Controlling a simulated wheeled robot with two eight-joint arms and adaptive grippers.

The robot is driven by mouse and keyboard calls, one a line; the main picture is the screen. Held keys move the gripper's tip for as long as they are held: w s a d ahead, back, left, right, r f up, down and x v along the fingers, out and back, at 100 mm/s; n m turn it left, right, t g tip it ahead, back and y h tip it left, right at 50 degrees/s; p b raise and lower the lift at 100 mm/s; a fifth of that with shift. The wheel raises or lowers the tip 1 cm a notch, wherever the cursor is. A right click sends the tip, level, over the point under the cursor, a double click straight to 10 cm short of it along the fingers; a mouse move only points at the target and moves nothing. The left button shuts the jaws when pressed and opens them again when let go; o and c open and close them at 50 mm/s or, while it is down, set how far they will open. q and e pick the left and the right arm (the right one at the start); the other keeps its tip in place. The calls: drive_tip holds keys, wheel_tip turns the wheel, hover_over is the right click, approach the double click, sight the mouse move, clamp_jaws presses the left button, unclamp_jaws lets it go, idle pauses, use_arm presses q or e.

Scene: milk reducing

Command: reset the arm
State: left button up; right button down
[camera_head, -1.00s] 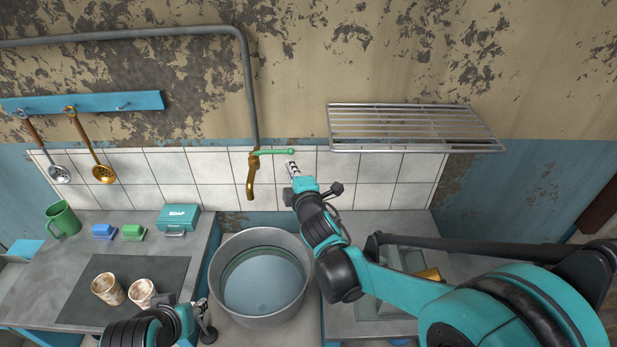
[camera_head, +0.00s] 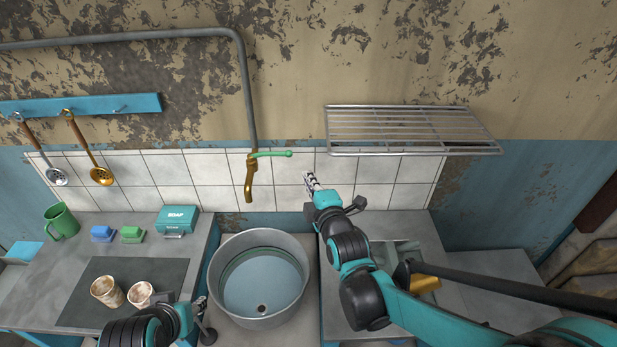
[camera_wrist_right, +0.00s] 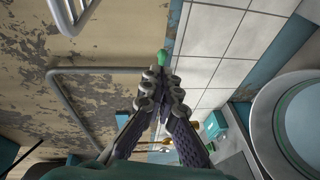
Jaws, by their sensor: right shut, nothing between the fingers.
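My right gripper (camera_head: 311,182) is shut and empty, in front of the tiled wall, to the right of the brass tap (camera_head: 250,180) and apart from it. The tap's green lever (camera_head: 272,154) points right. In the right wrist view my closed fingertips (camera_wrist_right: 158,76) line up with the green lever end (camera_wrist_right: 164,58), with a gap in depth. My left arm's end (camera_head: 165,318) is at the lower left, by the stained cups; its fingers cannot be made out clearly.
A round metal basin (camera_head: 218,278) stands below the tap, with a dark drain spot. A wire rack (camera_head: 410,130) hangs at upper right. Stained cups (camera_head: 107,291) (camera_head: 141,294), a soap box (camera_head: 177,219), sponges (camera_head: 103,233) and a green mug (camera_head: 62,221) are on the left counter.

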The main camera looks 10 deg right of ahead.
drive_tip(key=s+d+f+m+g+b, duration=0.2)
drive_tip(key=s+f+m+g+b, duration=0.1)
drive_tip(key=s+f+m, duration=0.5)
drive_tip(key=s+d+f+m+g+h+b, duration=0.1)
drive_tip(key=s+f+m+g, duration=0.5)
drive_tip(key=s, duration=0.9)
drive_tip(key=d+f+m+b, duration=0.1)
drive_tip(key=m+b, duration=0.1)
drive_tip(key=m, duration=0.1)
drive_tip(key=shift+d+f+b, duration=0.25)
drive_tip(key=shift+f+b, duration=0.05)
drive_tip(key=shift+f, duration=0.05)
